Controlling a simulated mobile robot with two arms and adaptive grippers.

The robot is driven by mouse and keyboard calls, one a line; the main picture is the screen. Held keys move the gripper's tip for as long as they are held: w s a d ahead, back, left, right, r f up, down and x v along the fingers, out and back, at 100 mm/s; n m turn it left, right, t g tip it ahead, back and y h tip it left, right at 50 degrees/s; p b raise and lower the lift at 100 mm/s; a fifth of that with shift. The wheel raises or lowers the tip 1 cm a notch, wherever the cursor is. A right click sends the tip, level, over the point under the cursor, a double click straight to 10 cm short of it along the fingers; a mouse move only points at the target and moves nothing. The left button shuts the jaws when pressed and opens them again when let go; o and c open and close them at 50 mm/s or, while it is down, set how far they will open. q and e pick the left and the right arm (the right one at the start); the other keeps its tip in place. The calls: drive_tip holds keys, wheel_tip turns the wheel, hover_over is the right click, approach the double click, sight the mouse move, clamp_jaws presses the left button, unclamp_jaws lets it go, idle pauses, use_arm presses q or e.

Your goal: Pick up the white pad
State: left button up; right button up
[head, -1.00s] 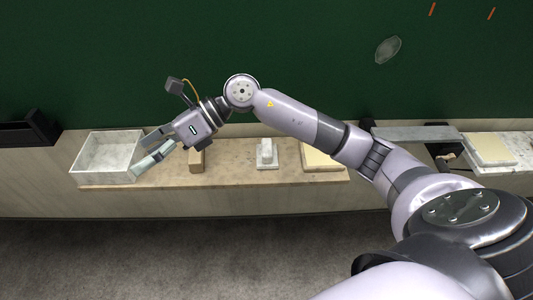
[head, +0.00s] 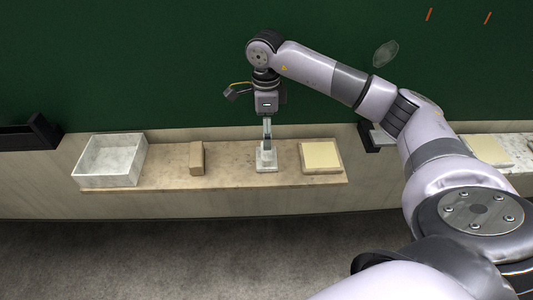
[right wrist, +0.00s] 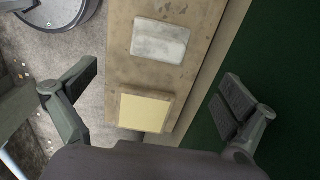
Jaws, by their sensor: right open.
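The white pad (head: 266,165) is a small pale block on the wooden ledge, left of the cream square. It shows as a white rectangle (right wrist: 160,42) in the right wrist view, nothing gripping it. My right gripper (head: 267,140) points down over the pad in the head view and partly covers its back. In the right wrist view my right gripper (right wrist: 160,95) is open and empty, its fingers spread wide on either side of the ledge. The exact height above the pad is hard to tell. My left gripper is not in view.
On the ledge (head: 230,177) are a cream square (head: 321,155) right of the pad, a brown block (head: 197,158) to its left and an open white tray (head: 109,180) at the left end. The green wall (head: 150,60) rises close behind.

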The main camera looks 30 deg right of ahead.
sight(267, 153)
wheel_tip(267, 153, down, 4)
drive_tip(key=shift+f+p, duration=0.25)
drive_tip(key=shift+p, duration=0.1)
wheel_tip(267, 153, down, 5)
drive_tip(key=shift+s+r+p, duration=0.1)
drive_tip(key=shift+p, duration=0.95)
drive_tip(key=shift+f, duration=0.25)
drive_tip(key=shift+c, duration=0.5)
drive_tip(key=c, duration=1.5)
